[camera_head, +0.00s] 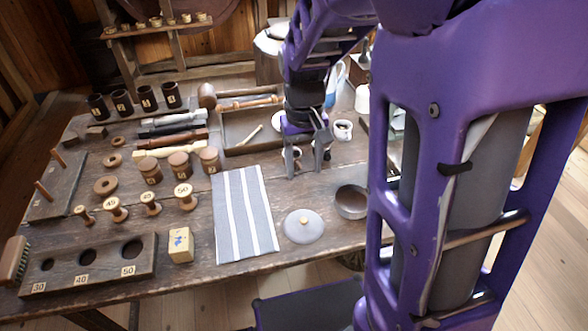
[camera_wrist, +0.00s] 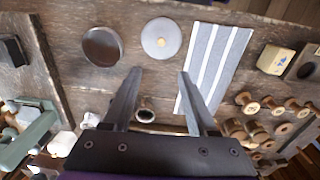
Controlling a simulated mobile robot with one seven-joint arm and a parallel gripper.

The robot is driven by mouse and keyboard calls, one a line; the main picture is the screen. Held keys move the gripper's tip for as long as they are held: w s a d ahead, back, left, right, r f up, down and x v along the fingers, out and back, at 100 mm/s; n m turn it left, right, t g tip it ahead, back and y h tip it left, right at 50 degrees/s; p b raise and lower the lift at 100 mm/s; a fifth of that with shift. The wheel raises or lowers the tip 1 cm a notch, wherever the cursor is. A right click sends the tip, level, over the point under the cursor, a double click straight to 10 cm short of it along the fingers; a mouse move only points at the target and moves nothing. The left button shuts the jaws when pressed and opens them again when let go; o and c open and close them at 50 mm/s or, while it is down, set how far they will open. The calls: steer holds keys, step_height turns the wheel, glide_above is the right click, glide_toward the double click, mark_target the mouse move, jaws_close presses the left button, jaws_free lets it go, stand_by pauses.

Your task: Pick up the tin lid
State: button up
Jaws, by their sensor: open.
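The tin lid (camera_head: 303,226) is a flat grey disc with a small light wooden knob. It lies on the table near the front edge, right of the striped cloth. The wrist view shows the lid (camera_wrist: 161,38) whole, beyond my fingertips. My gripper (camera_head: 304,172) points down above the table, farther back than the lid and apart from it. In the wrist view my gripper (camera_wrist: 160,74) is open, with nothing held between the fingers. A round dark open tin (camera_head: 352,201) stands right of the lid in the head view; it also shows in the wrist view (camera_wrist: 102,46).
The blue-and-white striped cloth (camera_head: 244,214) lies close left of the lid. A small cup (camera_wrist: 146,110) shows between my fingers, lower down. A wooden tray (camera_head: 236,133) and a white mug (camera_head: 343,130) stand behind. Spools (camera_head: 186,196) and a holed block (camera_head: 90,263) fill the left.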

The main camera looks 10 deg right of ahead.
steer(key=shift+f, duration=0.1)
steer(key=b, duration=0.3)
glide_above(304, 220)
steer(key=f, duration=1.2)
steer(key=shift+w+a, duration=0.2)
steer(key=shift+w, duration=0.05)
steer(key=shift+s+d+f+b, duration=0.1)
steer(key=shift+f+b, duration=0.35)
steer(key=shift+f, duration=0.95)
steer(key=shift+s+d+f+b, duration=0.1)
steer(key=shift+f+b, duration=0.35)
steer(key=shift+f, duration=0.9)
steer(key=shift+c, duration=0.3)
jaws_close()
